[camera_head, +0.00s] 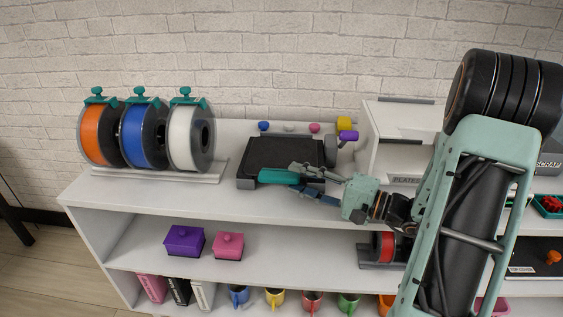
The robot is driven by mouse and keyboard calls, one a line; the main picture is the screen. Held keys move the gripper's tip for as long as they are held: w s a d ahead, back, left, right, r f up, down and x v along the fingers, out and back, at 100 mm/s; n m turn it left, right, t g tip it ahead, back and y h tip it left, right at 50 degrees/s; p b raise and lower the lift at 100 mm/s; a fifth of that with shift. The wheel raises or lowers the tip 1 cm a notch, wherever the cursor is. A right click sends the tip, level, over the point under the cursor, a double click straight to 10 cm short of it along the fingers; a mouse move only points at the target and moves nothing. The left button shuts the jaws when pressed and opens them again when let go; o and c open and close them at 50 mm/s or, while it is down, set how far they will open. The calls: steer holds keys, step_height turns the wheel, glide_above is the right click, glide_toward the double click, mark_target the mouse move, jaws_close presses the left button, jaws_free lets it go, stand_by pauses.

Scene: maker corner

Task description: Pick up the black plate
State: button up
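The black plate (283,152) lies flat on a dark, low machine base on the top shelf, near the back. My gripper (294,178) reaches in from the right over the front right part of this base. Its two fingers are spread apart, one farther back and one nearer the front. A teal bar-shaped piece (274,176) shows at the front of the plate and runs between the fingers. I cannot tell whether it touches them or is joined to the plate. The fingers cover the plate's front right corner.
Orange (97,137), blue (133,139) and white (183,139) spools stand on a rack at left. A white cabinet labelled PLATES (407,180) stands right, partly behind my arm. Purple (184,241) and pink (228,246) boxes sit below. Shelf space between spools and base is clear.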

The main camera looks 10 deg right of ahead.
mark_target(282, 170)
steer(key=x, duration=0.5)
steer(key=shift+w+f+b, duration=0.15)
steer(key=shift+w+b, duration=0.05)
steer(key=shift+b, duration=0.2)
jaws_close()
